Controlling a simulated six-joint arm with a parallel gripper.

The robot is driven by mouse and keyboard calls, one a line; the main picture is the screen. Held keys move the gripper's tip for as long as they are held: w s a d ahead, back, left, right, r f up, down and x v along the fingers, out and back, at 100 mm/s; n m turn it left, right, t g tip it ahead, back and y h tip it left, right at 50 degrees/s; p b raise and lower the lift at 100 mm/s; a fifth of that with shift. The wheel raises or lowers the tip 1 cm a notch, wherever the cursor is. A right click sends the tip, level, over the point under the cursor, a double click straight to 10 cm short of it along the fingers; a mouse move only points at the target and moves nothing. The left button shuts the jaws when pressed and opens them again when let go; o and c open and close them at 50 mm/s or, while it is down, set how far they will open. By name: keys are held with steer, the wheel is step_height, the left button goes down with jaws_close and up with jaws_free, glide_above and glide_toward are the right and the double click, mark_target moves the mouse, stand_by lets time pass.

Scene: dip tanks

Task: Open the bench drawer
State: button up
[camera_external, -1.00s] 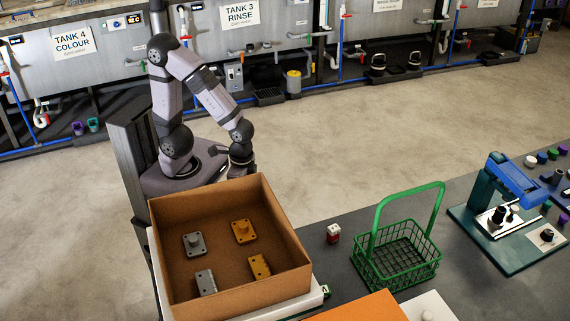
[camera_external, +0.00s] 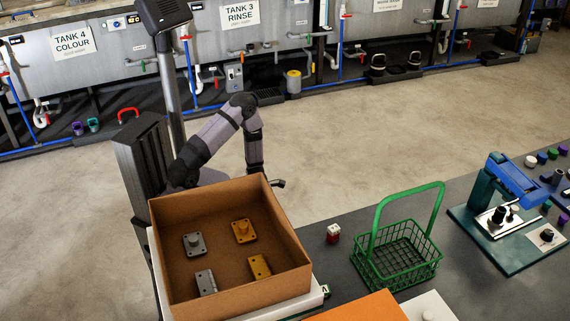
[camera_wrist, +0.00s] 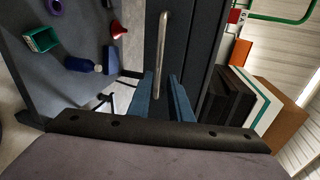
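In the wrist view, a dark drawer front (camera_wrist: 191,52) carries a long metal bar handle (camera_wrist: 161,52). My gripper (camera_wrist: 163,82) shows there as two blue fingers, apart, one on each side of the lower end of the handle. The fingers look open, with gaps beside the bar; I cannot tell whether either touches it. In the external view my arm reaches down behind the cardboard box, and the gripper is mostly hidden. The drawer front is not visible in that view.
A cardboard box (camera_external: 185,286) with grey and yellow parts stands on the bench (camera_external: 337,268). A small red-and-white item (camera_external: 333,233), a green basket (camera_external: 397,258) and a teal press (camera_external: 503,235) stand to the right. Open floor lies behind the bench.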

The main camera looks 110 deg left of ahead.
steer(key=shift+n, duration=0.5)
steer(key=shift+w+a+x, duration=0.15)
steer(key=shift+x, duration=1.6)
steer(key=shift+w+a+x, duration=0.15)
steer(key=shift+x, duration=1.65)
steer(key=shift+s+f, duration=0.1)
steer(key=shift+c, duration=0.4)
jaws_close()
